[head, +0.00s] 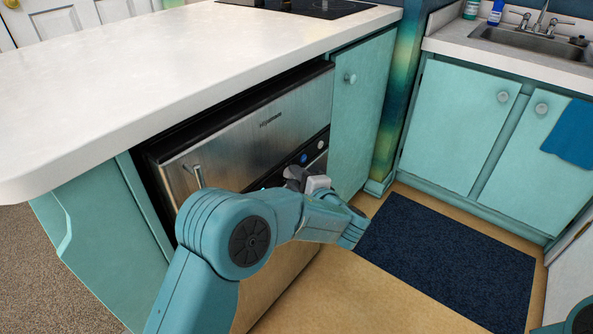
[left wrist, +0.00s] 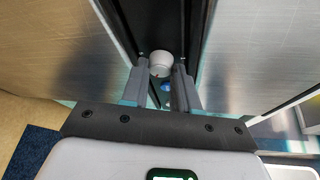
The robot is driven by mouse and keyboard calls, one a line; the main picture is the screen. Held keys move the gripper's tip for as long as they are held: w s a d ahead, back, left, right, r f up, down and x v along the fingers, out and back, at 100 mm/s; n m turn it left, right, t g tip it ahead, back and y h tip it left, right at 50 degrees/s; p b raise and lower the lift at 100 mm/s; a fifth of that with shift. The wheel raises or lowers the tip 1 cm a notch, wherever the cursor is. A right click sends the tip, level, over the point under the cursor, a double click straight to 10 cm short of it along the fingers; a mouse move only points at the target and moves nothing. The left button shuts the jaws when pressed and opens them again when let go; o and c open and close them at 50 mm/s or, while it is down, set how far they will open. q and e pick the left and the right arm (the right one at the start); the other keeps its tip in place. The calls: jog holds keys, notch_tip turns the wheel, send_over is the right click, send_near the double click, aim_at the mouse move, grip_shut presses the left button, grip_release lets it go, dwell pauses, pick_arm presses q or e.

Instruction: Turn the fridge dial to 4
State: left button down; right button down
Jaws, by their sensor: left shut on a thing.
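The fridge (head: 250,135) is a steel-fronted unit under the white counter, with a black control strip between its upper and lower fronts. My left gripper (head: 297,176) is at this strip. In the left wrist view, the fridge dial (left wrist: 161,63), a small pale round knob, sits between the fingertips of my left gripper (left wrist: 160,75), which is shut on it. The gripper hides the dial in the head view. I cannot read any numbers or the dial's setting. My right gripper is out of view.
A blue round mark (head: 303,158) shows on the strip beside the gripper. A metal handle (head: 196,175) sticks out at the fridge's upper left. The counter (head: 180,85) overhangs the fridge. A dark blue mat (head: 450,260) lies on open floor to the right.

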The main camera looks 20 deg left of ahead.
pick_arm(q)
jog(key=shift+w+r+m+g+p, duration=0.1)
jog(key=shift+m+g+p, duration=0.8)
jog(key=shift+p, duration=0.6)
jog(key=shift+w+r+m+g+p, duration=0.1)
jog(key=shift+m+g+p, duration=0.5)
jog(key=shift+m+p, duration=0.75)
jog(key=c, duration=0.9)
grip_release()
jog(key=shift+o, duration=0.2)
jog(key=shift+s+d, duration=0.1)
jog(key=p+v, duration=0.3)
jog(key=v, duration=1.3)
jog(key=shift+r, duration=0.3)
